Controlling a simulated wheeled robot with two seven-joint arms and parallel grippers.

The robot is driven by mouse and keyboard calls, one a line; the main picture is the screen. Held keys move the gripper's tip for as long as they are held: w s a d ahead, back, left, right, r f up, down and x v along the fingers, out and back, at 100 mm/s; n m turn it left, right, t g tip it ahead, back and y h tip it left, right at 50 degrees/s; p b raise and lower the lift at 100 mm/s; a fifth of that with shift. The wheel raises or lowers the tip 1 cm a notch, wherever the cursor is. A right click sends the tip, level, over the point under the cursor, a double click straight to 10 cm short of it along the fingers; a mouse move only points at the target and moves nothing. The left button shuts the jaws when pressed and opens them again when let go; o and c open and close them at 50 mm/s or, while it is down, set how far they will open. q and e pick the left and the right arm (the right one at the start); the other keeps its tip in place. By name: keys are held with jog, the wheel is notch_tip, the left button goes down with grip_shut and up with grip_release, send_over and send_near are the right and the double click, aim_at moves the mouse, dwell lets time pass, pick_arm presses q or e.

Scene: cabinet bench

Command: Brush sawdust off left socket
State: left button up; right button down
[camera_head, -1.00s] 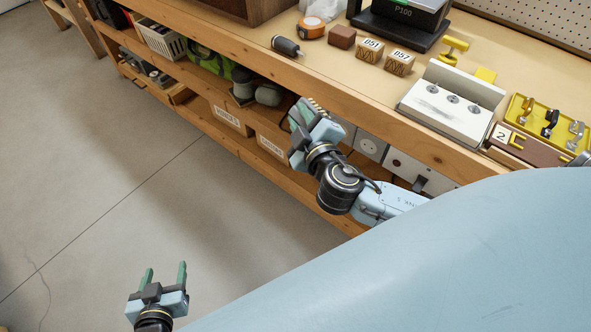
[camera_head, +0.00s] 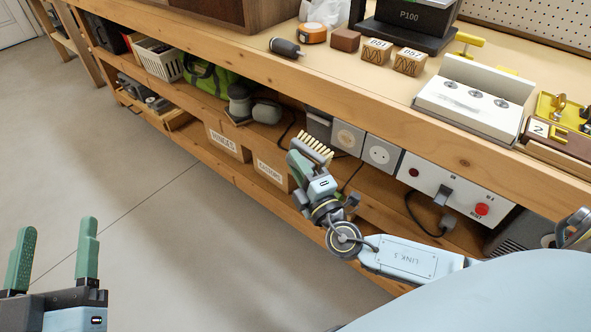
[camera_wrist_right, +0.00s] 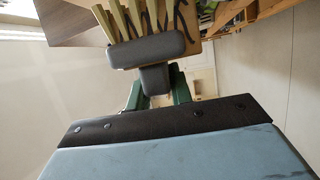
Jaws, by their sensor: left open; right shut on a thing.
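The left socket (camera_head: 347,138) is a grey plate with a tan, dusty-looking round face, under the bench's front edge. The right socket (camera_head: 380,153) beside it has a clean pale face. My right gripper (camera_head: 304,170) is shut on a brush (camera_head: 317,149) with pale bristles, just left of and below the left socket, apart from it in the picture. In the right wrist view the brush's dark grey body (camera_wrist_right: 148,51) sits between the green fingers, bristles pointing away. My left gripper (camera_head: 56,256) is open and empty at the lower left, over the floor.
A switch panel (camera_head: 447,190) with a red button is right of the sockets. The bench top (camera_head: 340,73) overhangs them. Cardboard boxes (camera_head: 228,143) and a power cable (camera_head: 352,177) are on the shelf below. The floor at left is clear.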

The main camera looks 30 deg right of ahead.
aim_at(308, 156)
jog(key=d, duration=0.1)
jog(key=w+d, duration=0.1)
jog(key=d, duration=0.1)
jog(key=shift+w+d+r, duration=0.1)
jog(key=shift+w+d, duration=0.1)
jog(key=shift+w, duration=0.05)
jog(key=shift+w+d, duration=0.3)
jog(key=shift+d, duration=0.5)
jog(key=shift+w+d+b, duration=0.35)
jog(key=shift+d+b, duration=0.3)
jog(key=shift+d, duration=0.25)
